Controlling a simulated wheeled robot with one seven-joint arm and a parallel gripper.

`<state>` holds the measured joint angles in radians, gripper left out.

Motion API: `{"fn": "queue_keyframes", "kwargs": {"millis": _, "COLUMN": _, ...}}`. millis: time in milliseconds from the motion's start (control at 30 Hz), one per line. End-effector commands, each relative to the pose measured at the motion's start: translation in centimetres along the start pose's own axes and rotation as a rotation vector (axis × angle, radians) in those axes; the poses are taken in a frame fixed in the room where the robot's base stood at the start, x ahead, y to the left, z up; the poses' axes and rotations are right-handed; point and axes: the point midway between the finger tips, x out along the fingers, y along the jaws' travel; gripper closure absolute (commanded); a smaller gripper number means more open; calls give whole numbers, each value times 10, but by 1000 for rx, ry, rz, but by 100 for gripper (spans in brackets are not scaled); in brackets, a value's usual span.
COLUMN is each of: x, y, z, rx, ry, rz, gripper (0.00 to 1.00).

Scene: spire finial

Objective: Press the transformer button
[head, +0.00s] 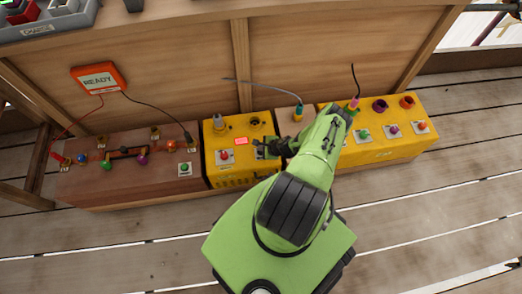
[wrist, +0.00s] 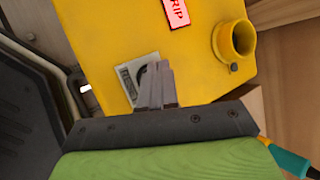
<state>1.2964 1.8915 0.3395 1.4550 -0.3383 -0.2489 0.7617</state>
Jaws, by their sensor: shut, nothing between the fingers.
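A yellow box (head: 236,176) with a red sign (head: 241,141) stands in the middle of the row. In the wrist view the sign (wrist: 177,12) ends in "RIP". A red button (head: 224,156) sits on a pale plate at the left of the box. My gripper (head: 257,146) is shut and empty over the right part of the box top. In the wrist view its fingertips (wrist: 157,70) cover part of another pale plate (wrist: 138,72). Any button on that plate is hidden, and I cannot tell whether the fingers touch it. No transformer label is readable.
A brown board (head: 130,178) with coloured knobs and a green button lies to the left. A longer yellow box (head: 395,145) with several buttons stands to the right. An orange READY box (head: 99,79) is on the wooden wall behind. A yellow socket (wrist: 236,40) rises near my fingers.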

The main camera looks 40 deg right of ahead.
Motion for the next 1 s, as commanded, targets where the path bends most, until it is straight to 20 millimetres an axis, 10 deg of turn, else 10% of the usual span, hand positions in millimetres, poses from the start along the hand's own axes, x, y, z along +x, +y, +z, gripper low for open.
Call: {"fn": "queue_keyframes", "kwargs": {"millis": 1000, "x": 4, "y": 2, "z": -2, "rx": 0, "ry": 0, "rz": 1, "gripper": 100}}
